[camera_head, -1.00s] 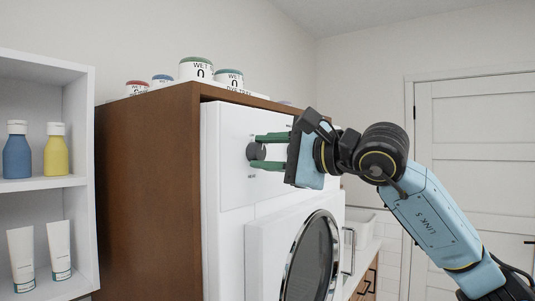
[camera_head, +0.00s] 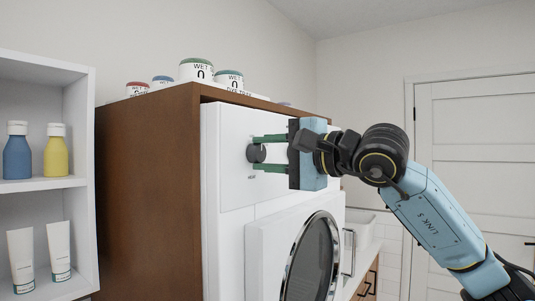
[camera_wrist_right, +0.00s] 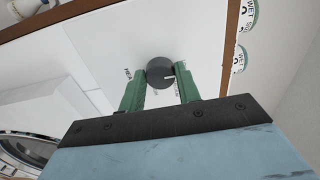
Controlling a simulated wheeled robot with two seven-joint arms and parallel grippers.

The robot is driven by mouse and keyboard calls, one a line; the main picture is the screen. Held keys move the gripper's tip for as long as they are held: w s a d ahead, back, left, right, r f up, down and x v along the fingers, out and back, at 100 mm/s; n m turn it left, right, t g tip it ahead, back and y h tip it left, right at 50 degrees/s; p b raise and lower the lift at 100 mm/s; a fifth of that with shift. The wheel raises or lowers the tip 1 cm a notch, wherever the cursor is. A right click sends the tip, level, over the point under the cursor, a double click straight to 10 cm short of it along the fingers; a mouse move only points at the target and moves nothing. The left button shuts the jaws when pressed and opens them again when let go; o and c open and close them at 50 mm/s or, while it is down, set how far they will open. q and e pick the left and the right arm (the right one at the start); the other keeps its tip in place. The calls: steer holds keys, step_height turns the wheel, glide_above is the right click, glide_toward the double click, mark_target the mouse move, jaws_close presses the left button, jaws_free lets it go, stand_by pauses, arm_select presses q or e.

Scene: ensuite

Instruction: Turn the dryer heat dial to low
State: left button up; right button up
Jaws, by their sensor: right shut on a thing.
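The dark grey heat dial (camera_head: 257,153) sits on the white front panel of the dryer (camera_head: 232,190), above the round door. In the right wrist view the fingers (camera_wrist_right: 160,88) are shut on the dial. My left gripper is not in view.
A brown wooden cabinet (camera_head: 150,195) surrounds the dryer, with several lidded jars (camera_head: 196,70) on top. A white shelf (camera_head: 80,130) with bottles and tubes stands at the left. A white door (camera_head: 475,150) is at the right. The space before the dryer's left front is clear.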

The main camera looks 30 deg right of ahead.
steer(key=o, duration=1)
steer(key=shift+s, duration=0.1)
steer(key=b+v, duration=0.5)
steer(key=v, duration=0.8)
steer(key=shift+s, duration=0.15)
